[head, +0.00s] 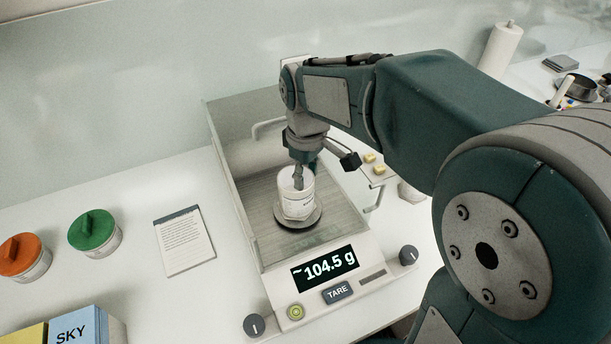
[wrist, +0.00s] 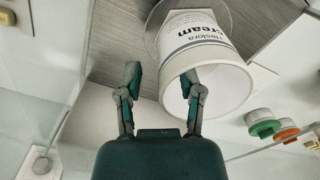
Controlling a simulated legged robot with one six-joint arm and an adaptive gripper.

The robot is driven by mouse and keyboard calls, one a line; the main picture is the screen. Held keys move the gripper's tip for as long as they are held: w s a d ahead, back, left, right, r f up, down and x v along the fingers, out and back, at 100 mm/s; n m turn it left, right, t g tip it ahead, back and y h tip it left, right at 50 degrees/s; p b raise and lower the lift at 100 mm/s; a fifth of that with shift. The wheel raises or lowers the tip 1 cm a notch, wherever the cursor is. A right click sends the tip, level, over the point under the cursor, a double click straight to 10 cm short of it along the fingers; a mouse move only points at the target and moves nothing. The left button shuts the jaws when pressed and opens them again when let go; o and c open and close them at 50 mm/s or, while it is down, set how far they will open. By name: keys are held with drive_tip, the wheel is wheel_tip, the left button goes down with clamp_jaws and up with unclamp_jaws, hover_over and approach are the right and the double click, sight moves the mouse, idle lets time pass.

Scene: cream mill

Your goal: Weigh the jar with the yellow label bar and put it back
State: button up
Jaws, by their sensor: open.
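A white jar (head: 297,196) without a lid stands upright on the round pan (head: 291,222) inside the glass-walled scale (head: 241,237). The scale display (head: 325,267) reads "~104.5 g". The jar (wrist: 207,47) also shows in the wrist view, its open mouth toward the camera and "cream" on its label. No yellow bar shows on the part of the label in view. My gripper (head: 298,178) is over the jar's mouth. In the wrist view my gripper (wrist: 162,72) is open, one finger overlapping the mouth and the other outside the jar. Contact cannot be told.
A green-lidded jar (head: 95,231) and an orange-lidded jar (head: 24,258) stand to the left. A printed sheet (head: 184,240) lies between them and the scale. A box marked SKY (head: 77,327) is at the lower left. Glass walls surround the pan closely.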

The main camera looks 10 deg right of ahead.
wheel_tip(320, 180, up, 11)
drive_tip(key=shift+w, duration=0.1)
drive_tip(key=s+d+f+m+t, duration=0.3)
drive_tip(key=s+d+m, duration=0.1)
drive_tip(key=s, duration=0.3)
drive_tip(key=s+d+f+m+t, duration=0.2)
drive_tip(key=s+d+m, duration=0.2)
drive_tip(key=s, duration=0.4)
drive_tip(key=shift+d+f+m+t, duration=0.3)
drive_tip(key=shift+f+m+t, duration=0.1)
drive_tip(key=shift+m, duration=0.2)
drive_tip(key=shift+s, duration=0.1)
drive_tip(key=shift+c, duration=0.3)
idle(1.3)
